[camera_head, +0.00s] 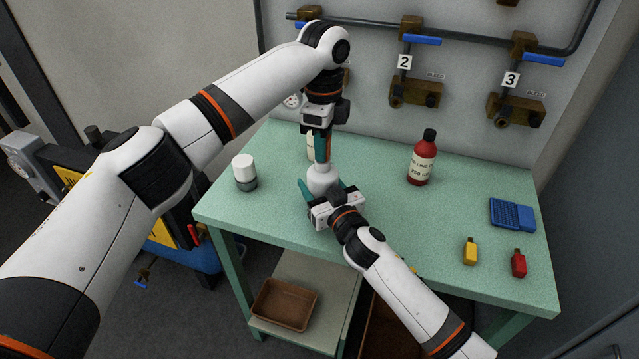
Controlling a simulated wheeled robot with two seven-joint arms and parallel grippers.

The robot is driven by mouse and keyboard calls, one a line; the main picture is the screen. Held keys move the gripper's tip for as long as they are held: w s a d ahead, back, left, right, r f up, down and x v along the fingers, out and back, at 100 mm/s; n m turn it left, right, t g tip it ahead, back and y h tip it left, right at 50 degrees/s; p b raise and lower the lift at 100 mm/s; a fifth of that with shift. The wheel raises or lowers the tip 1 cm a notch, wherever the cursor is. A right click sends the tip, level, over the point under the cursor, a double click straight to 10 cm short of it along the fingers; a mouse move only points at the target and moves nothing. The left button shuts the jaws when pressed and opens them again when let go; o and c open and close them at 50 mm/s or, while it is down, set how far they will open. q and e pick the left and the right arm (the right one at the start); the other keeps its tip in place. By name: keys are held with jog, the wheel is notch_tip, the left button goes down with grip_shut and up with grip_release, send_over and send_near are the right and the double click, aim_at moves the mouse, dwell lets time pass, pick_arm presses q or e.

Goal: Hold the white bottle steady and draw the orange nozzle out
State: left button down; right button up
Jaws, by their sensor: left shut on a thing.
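The white bottle (322,180) stands upright on the green table, near its left part. My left gripper (322,158) comes down from above, its teal fingers closed together right over the bottle's top. The orange nozzle does not show; the fingers hide that spot. My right gripper (325,187) reaches in from the front right, with one teal finger on each side of the bottle's body. I cannot tell whether both of its fingers touch the bottle.
A white-capped jar (244,172) stands left, a pale bottle (310,147) behind my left fingers. A red bottle (422,160), blue tray (512,214), yellow bottle (470,251) and small red bottle (519,263) stand right. Pipes and valves (415,92) line the back wall.

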pick_arm(q)
jog(key=shift+r, duration=2.8)
jog(key=c, duration=1.8)
grip_release()
jog(key=shift+c, duration=0.2)
jog(key=c, duration=0.3)
grip_shut()
pick_arm(e)
jog(key=o, duration=1.2)
jog(key=shift+o, duration=0.2)
